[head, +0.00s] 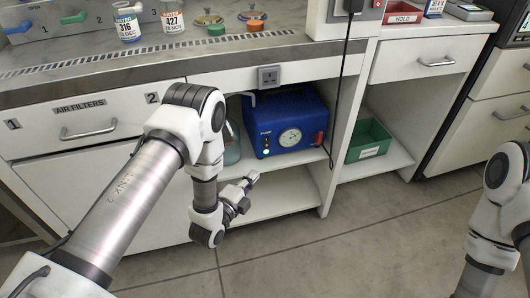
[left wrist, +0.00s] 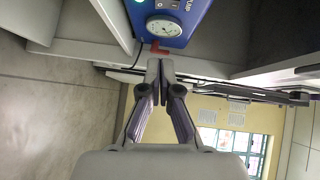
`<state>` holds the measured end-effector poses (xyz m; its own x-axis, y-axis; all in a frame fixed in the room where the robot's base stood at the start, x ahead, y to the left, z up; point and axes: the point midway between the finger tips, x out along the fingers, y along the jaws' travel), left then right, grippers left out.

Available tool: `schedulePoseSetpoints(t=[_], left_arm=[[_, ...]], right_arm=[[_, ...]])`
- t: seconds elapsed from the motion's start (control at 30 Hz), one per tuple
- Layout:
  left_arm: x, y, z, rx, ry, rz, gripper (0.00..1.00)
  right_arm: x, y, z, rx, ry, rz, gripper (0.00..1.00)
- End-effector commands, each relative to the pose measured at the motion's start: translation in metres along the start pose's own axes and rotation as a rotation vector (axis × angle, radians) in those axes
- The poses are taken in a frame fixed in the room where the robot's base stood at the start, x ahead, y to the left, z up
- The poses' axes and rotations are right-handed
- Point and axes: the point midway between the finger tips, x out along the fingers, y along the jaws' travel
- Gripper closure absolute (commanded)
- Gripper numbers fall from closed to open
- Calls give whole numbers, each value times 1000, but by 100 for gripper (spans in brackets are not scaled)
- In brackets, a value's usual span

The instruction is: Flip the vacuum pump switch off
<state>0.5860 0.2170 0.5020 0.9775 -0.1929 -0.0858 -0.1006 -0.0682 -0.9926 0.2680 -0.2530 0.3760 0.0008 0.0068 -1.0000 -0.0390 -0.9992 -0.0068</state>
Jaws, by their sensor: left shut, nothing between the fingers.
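The blue vacuum pump (head: 285,112) stands on the open shelf under the counter, with a round white gauge (head: 290,138) and a lit green light (head: 266,152) on its front. In the left wrist view the pump (left wrist: 190,18) is at the top, with a small dark switch (left wrist: 174,4) beside the lettering, partly cut off by the frame edge; its position is too small to tell. My left gripper (head: 254,177) is shut and empty, in front of and below the pump. Its closed fingertips (left wrist: 160,64) appear near a red part (left wrist: 158,48) of the pump. My right gripper is out of view.
A glass bottle (head: 232,145) stands left of the pump, partly behind my left arm. A black cord (head: 337,100) hangs along the cabinet's upright. A green bin (head: 368,140) sits in the bay to the right. The floor in front is clear.

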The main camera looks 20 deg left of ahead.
Motion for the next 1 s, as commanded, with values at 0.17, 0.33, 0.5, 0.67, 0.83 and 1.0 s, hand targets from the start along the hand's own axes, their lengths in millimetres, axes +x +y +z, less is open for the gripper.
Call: schedulePoseSetpoints(t=[0.17, 0.33, 0.5, 0.67, 0.83, 1.0], left_arm=[[21, 2, -1, 2, 3, -3, 100], [57, 3, 0, 2, 2, -5, 100], [95, 3, 0, 1, 1, -4, 100], [116, 3, 18, -1, -3, -2, 100], [126, 1, 28, -1, -1, -1, 100], [127, 0, 29, -1, 0, 0, 100]], right_arm=[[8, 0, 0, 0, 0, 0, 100], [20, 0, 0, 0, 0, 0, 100], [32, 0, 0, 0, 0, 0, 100], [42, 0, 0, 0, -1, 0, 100], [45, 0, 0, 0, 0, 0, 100], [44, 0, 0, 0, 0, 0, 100]])
